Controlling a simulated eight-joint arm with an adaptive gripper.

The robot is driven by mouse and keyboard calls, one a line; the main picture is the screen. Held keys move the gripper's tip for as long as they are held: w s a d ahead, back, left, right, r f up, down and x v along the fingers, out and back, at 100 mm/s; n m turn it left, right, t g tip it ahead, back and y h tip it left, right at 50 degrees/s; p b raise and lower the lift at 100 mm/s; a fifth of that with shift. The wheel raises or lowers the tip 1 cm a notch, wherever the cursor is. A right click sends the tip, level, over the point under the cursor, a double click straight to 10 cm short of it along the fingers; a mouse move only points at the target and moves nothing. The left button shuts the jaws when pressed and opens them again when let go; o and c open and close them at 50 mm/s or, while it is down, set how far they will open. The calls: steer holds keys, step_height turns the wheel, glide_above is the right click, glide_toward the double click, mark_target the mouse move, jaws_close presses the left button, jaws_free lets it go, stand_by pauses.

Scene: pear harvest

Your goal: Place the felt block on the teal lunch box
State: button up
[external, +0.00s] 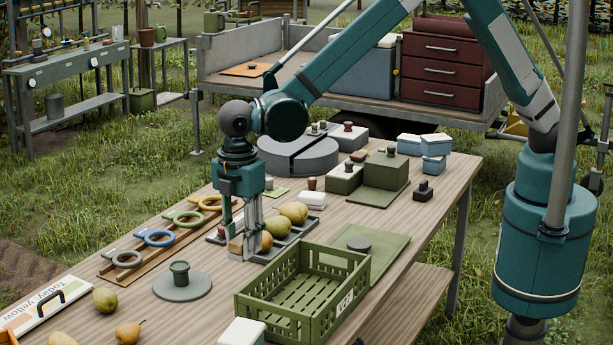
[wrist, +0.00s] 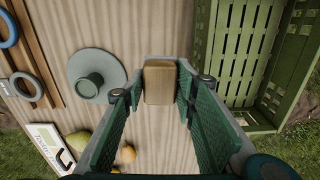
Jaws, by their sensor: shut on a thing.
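My gripper (external: 243,252) points down over the wooden table and is shut on a tan block, which looks like the felt block (external: 235,245). In the wrist view the block (wrist: 160,85) sits between the green finger pads of my gripper (wrist: 165,92). In the external view it is partly hidden by the fingers, and I cannot tell whether it touches the table. A box with a pale lid and teal-looking side (external: 243,332) stands at the front edge, cut off by the frame. It may be the teal lunch box; blue-grey boxes with white lids (external: 410,145) stand at the far right.
A green slatted crate (external: 262,305) stands close to the right of my gripper. Pears (external: 293,212) lie on a dark tray just behind. Bare table shows between plate and crate.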

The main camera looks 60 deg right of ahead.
steer(key=s+a+r+p, duration=0.1)
steer(key=s+a+r, duration=0.15)
steer(key=a, duration=0.35)
steer(key=s+a+r+p, duration=0.1)
steer(key=s+a+r, duration=0.1)
steer(key=s+a, duration=0.35)
step_height(320, 180, up, 3)
steer(key=p, duration=0.2)
glide_above(242, 331)
steer(key=shift+n, duration=0.3)
steer(key=shift+f, duration=3.15)
steer(key=shift+f, duration=1.85)
steer(key=shift+f+b, duration=0.15)
steer(key=shift+b, duration=0.2)
